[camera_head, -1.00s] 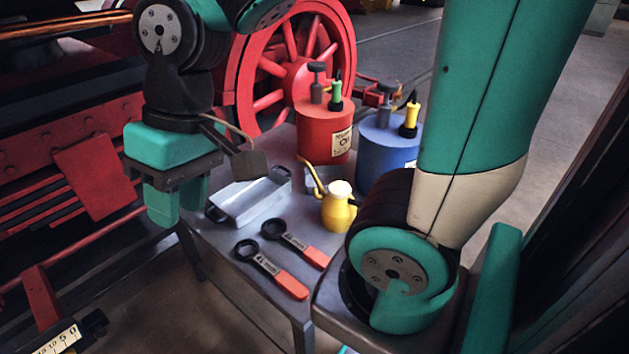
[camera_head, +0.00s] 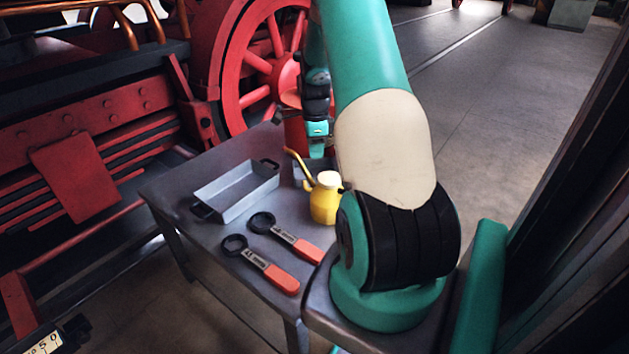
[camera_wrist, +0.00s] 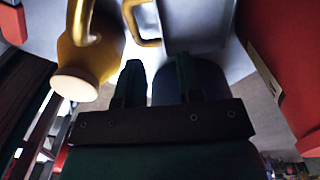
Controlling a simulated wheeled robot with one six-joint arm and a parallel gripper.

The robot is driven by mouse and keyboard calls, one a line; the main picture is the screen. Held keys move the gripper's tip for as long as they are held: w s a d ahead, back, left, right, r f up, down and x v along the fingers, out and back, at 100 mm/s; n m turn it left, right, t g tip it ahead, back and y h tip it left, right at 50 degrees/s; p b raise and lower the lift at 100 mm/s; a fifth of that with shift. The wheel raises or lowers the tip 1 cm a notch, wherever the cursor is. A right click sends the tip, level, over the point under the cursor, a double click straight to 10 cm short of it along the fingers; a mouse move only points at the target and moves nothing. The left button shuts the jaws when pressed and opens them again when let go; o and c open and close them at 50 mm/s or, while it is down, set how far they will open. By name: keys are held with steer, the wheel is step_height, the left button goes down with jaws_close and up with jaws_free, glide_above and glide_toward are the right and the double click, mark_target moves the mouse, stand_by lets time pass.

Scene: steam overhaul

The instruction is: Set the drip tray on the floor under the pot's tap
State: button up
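The drip tray, a shallow grey pan with black end handles (camera_head: 237,192), lies on the table at its left side. My gripper (camera_head: 318,146) is over the back of the table, to the right of the tray and apart from it, partly hidden by my arm. In the wrist view its two fingers (camera_wrist: 159,82) stand apart with nothing seen held between them. I cannot make out the pot's tap in these frames.
A yellow oil can (camera_head: 325,198) stands near a grey box (camera_wrist: 195,25) and red drum (camera_wrist: 292,70). Two red-handled wrenches (camera_head: 268,270) lie at the table's front. A red-wheeled engine (camera_head: 240,60) stands behind. Floor at right is open.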

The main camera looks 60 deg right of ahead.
mark_target(316, 178)
step_height(316, 178, down, 11)
steer(key=b, duration=0.3)
steer(key=shift+s+f, duration=0.1)
jaws_close()
